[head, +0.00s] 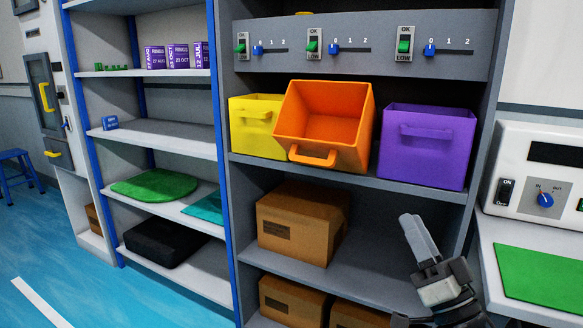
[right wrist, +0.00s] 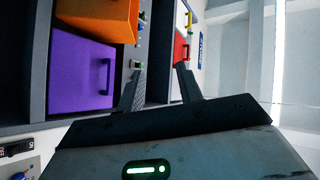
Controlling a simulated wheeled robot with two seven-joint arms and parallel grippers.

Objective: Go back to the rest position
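My right gripper (head: 420,238) is at the lower right of the head view, in front of the grey shelf unit and below the purple bin. In the right wrist view its two fingers (right wrist: 160,70) stand apart with nothing held between them. My left gripper is not in view.
The shelf unit (head: 350,182) holds a yellow bin (head: 257,138), a tilted orange bin (head: 350,100) and a purple bin (head: 428,160), with cardboard boxes (head: 300,222) below. A white machine (head: 535,175) and green mat (head: 545,275) are at right. Blue floor (head: 90,285) is clear at left.

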